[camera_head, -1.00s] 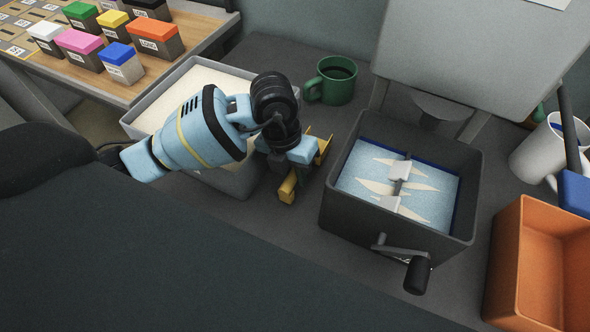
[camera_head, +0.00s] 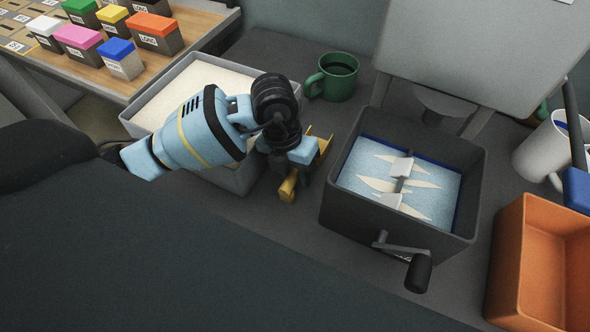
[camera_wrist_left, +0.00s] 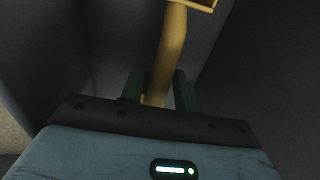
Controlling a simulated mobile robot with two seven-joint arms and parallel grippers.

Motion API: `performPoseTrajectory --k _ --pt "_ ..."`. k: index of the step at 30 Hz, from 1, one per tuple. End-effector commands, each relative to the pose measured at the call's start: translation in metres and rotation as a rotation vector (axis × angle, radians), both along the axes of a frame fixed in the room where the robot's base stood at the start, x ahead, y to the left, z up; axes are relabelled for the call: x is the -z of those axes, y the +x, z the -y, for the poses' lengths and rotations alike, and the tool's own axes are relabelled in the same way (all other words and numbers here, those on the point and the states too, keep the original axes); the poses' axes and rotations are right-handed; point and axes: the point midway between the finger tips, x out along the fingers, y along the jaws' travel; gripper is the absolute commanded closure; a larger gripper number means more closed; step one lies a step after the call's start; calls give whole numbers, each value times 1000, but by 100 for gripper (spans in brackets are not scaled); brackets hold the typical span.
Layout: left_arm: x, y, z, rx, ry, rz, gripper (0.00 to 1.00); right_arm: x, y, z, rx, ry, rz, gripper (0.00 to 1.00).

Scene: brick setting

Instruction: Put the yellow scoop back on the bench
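The yellow scoop (camera_head: 288,186) is on or just above the dark grey bench (camera_head: 262,232), between the pale-filled tray and the crank box. Its pan is partly hidden behind my left gripper. My left gripper (camera_head: 297,176) is down over the scoop. In the left wrist view the scoop's handle (camera_wrist_left: 170,55) runs slightly aslant between the two dark green fingers (camera_wrist_left: 160,90). The fingers stand apart, with a gap showing at the handle's right side. Contact on the left side is unclear. My right gripper is out of view.
The grey tray (camera_head: 137,128) of pale grains is left of the scoop. The dark crank box (camera_head: 336,214) is right of it. A green mug (camera_head: 330,80) stands behind. An orange bin (camera_head: 508,262) and white mug (camera_head: 536,146) are at the right.

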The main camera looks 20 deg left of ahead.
Motion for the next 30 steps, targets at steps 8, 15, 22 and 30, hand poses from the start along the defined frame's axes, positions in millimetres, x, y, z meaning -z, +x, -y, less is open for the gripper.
performPoseTrajectory --k 8,15,22,30 --pt "0 0 0 0 0 0 54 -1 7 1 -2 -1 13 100" --pt "-10 1 -2 -1 0 4 54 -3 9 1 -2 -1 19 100" --pt "-46 1 -9 -1 1 5 54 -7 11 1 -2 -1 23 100" --pt "-74 1 -15 0 0 2 54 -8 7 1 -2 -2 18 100"
